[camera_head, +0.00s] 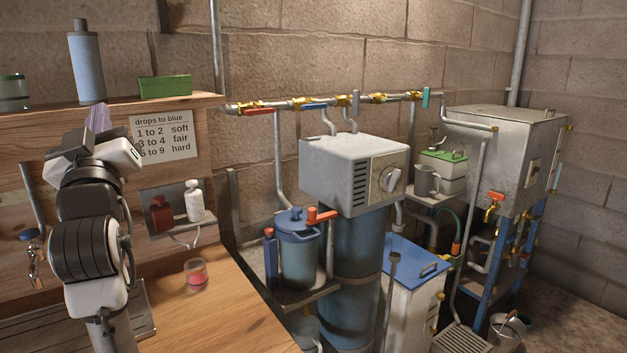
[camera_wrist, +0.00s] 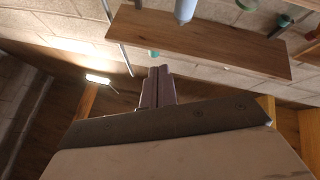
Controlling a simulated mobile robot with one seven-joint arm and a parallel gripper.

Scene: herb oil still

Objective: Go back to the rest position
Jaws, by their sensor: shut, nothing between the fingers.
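My arm is raised over the left side of the wooden bench in the head view. Its gripper (camera_head: 99,117) points up and away from me, in front of the wooden back panel and just below the upper shelf. In the wrist view the two fingers of my gripper (camera_wrist: 159,74) stand side by side, pressed together and empty. Nothing touches the fingertips. The wrist view looks steeply upward past the underside of the shelf (camera_wrist: 205,42).
The upper shelf (camera_head: 40,118) holds a grey bottle (camera_head: 87,65), a green box (camera_head: 165,86) and a jar (camera_head: 12,92). Red (camera_head: 162,213) and white (camera_head: 194,201) bottles sit below the sign. A small cup of red liquid (camera_head: 196,273) stands on the bench. Tanks and pipes fill the right.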

